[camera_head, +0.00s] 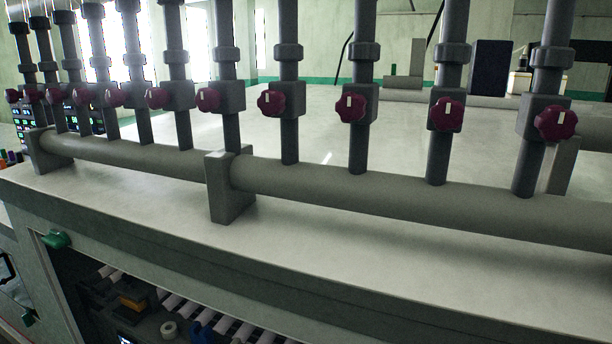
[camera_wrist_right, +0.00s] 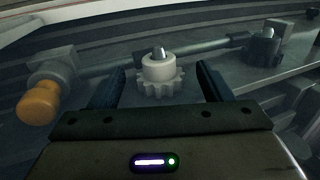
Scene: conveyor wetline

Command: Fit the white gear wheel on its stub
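In the right wrist view, the white gear wheel (camera_wrist_right: 160,78) sits upright with its teeth low and a raised hub on top. A metal stub tip (camera_wrist_right: 159,54) shows above the hub, so the gear appears to be around the stub. Whether it is fully seated cannot be told. My right gripper (camera_wrist_right: 158,84) is open, with one dark finger on each side of the gear and a visible gap to both. The head view shows neither gripper nor the gear. My left gripper is not in view.
A dark gear (camera_wrist_right: 264,46) stands on another shaft at the upper right of the wrist view. An orange knob (camera_wrist_right: 38,103) is at the left. In the head view, a grey pipe (camera_head: 400,196) with several uprights and dark red valve knobs (camera_head: 351,107) runs along the white counter (camera_head: 300,235).

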